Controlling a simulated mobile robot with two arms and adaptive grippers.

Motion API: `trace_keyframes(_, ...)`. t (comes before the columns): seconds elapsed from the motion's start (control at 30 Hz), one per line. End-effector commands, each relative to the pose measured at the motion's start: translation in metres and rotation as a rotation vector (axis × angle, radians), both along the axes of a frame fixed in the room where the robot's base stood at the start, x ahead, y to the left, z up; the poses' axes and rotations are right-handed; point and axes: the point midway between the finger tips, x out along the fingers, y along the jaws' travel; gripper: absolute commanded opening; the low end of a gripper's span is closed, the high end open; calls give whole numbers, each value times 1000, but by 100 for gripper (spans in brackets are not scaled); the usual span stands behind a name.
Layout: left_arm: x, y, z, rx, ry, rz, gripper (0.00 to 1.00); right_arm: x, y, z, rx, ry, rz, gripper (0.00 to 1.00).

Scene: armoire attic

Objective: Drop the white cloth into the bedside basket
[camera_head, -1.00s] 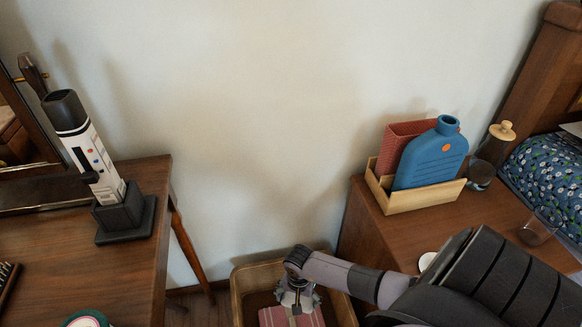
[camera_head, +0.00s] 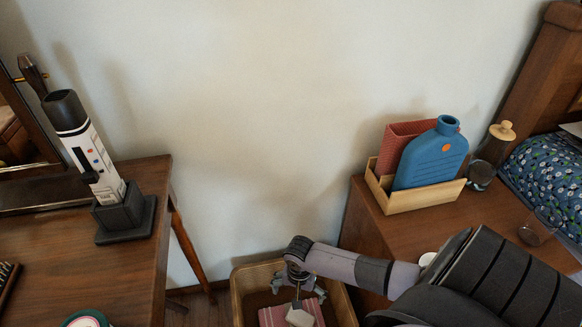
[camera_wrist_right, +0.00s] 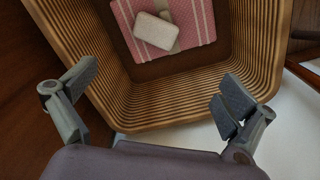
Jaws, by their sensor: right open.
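The bedside basket (camera_head: 238,294) is a tan ribbed bin on the floor between the two wooden pieces of furniture; its ribbed wall fills much of the right wrist view (camera_wrist_right: 190,104). The white cloth (camera_head: 299,318) is a small off-white folded block. In the right wrist view the cloth (camera_wrist_right: 156,30) shows inside the basket's outline, over a pink striped item (camera_wrist_right: 197,22); I cannot tell whether it rests there or is still falling. My right gripper (camera_head: 298,291) is above the basket, its fingers spread apart and empty, clear of the cloth. My left gripper is not in view.
The nightstand (camera_head: 400,228) at right holds a wooden tray (camera_head: 425,198) with a blue bottle (camera_head: 431,158), and a clear glass (camera_head: 538,228). The dressing table (camera_head: 60,260) at left carries a black-and-white device (camera_head: 92,150). The wall lies behind the basket.

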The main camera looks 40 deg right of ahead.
Motion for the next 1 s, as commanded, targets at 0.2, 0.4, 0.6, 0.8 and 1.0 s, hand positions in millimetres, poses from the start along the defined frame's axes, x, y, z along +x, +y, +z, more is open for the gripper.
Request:
trace_keyframes(0.2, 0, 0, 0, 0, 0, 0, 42, 1, -1, 48, -2, -5, 4, 100)
trace_keyframes(0.4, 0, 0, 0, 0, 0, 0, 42, 1, -1, 74, -1, -2, 2, 100)
trace_keyframes(0.6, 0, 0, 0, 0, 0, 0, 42, 0, 0, 82, -1, 1, 0, 100)
trace_keyframes(0.8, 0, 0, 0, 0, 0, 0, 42, 0, 0, 82, 0, 0, 0, 100)
trace_keyframes(1.0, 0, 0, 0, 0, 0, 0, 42, 0, 0, 82, 0, 0, 0, 100)
